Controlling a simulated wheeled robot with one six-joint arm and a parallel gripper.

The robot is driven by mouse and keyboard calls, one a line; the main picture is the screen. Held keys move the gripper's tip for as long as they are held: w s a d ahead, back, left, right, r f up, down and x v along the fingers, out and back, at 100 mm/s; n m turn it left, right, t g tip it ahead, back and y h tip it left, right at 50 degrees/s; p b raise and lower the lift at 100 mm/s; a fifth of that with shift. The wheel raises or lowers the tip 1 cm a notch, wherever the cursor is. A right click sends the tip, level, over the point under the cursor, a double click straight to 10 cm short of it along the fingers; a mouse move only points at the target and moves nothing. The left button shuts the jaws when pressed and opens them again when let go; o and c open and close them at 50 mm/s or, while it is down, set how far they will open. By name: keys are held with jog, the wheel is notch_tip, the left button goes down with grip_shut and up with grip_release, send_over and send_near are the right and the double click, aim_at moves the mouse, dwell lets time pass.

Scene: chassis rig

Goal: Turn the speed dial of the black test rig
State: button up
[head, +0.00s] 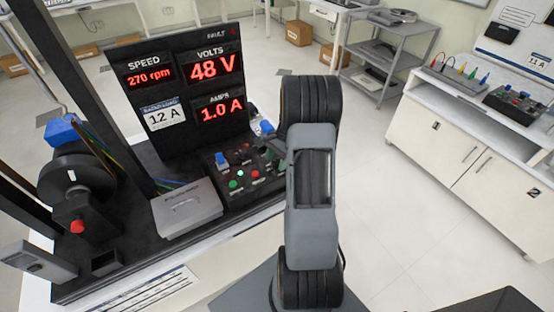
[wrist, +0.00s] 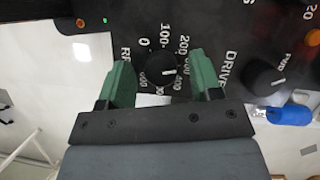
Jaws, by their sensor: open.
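The black test rig (head: 190,85) stands at left in the head view, its display reading SPEED 270 rpm, 48 V and 1.0 A. In the wrist view the round black speed dial (wrist: 158,70) has a white pointer mark facing right, amid a printed scale with 0, 100 and 200 legible. My gripper (wrist: 160,62) is open, one green finger on each side of the dial. Gaps show between fingers and dial; I cannot tell whether the fingers are down at its depth.
A second black knob (wrist: 263,78) and a blue part (wrist: 290,114) lie right of the fingers. A grey box (head: 187,208) and a wheel with a blue part (head: 62,130) are on the rig's base. A cabinet (head: 465,150) stands right, with open floor between.

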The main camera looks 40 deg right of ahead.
jog(key=shift+c, duration=0.4)
jog(key=c, duration=0.8)
jog(key=shift+n, duration=0.3)
